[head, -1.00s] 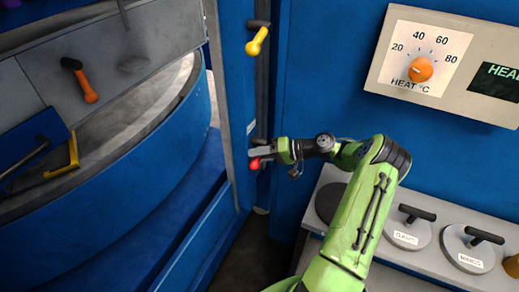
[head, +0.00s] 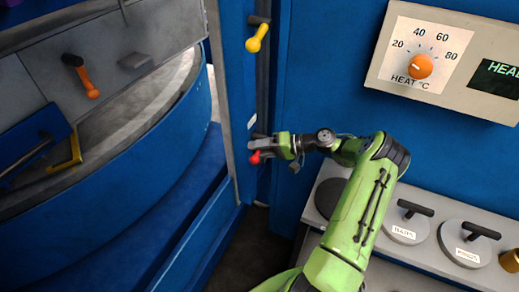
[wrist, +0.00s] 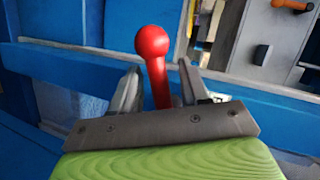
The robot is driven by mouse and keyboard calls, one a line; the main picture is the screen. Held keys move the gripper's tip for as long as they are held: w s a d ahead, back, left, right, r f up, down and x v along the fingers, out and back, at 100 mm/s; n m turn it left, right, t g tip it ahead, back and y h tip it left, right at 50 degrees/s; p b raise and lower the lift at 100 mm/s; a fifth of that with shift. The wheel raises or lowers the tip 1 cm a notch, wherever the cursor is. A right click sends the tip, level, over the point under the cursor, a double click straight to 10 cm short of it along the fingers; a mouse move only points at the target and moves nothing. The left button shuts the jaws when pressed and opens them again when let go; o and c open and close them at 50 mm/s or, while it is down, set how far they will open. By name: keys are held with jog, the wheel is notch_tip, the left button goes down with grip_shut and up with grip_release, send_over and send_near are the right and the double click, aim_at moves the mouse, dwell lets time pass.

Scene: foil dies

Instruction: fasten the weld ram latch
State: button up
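A red-knobbed lever (head: 255,157) sits on the edge of the blue upright by the door gap. No readable label shows which latch it is. My gripper (head: 268,146) is at this lever. In the wrist view the red knob (wrist: 152,42) stands up between the two fingers of my gripper (wrist: 158,70), and its stem runs down between them. The fingers are apart, with a visible gap on the left side of the stem. The right finger is close to the stem; I cannot tell whether it touches. The lever's base is hidden by my gripper.
A yellow-knobbed lever (head: 257,38) is above on the same upright. An orange-handled lever (head: 83,82) and a yellow handle (head: 72,152) are on the left panel. A heat dial box (head: 450,62) hangs at right above a bench with round black-handled lids (head: 408,225).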

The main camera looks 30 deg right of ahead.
jog(key=v, duration=1.5)
jog(key=shift+s+d+p, duration=0.25)
jog(key=shift+d+p, duration=0.05)
jog(key=shift+p, duration=0.15)
jog(key=shift+r, duration=0.1)
jog(key=w+a+r+n+g+h, duration=0.1)
jog(key=a+r+n+g+h, duration=0.2)
jog(key=a, duration=1)
jog(key=w+a+r+n+g+h, duration=0.1)
jog(key=w+a+r+g+h, duration=0.15)
jog(key=a+r+g, duration=0.65)
jog(key=s+a+r+n+t+h, duration=0.15)
jog(key=s+a+t+h, duration=0.3)
jog(key=s+a, duration=0.45)
jog(key=s+t+h, duration=0.1)
jog(key=s+t, duration=0.2)
jog(key=s, duration=0.9)
jog(key=shift+r, duration=0.25)
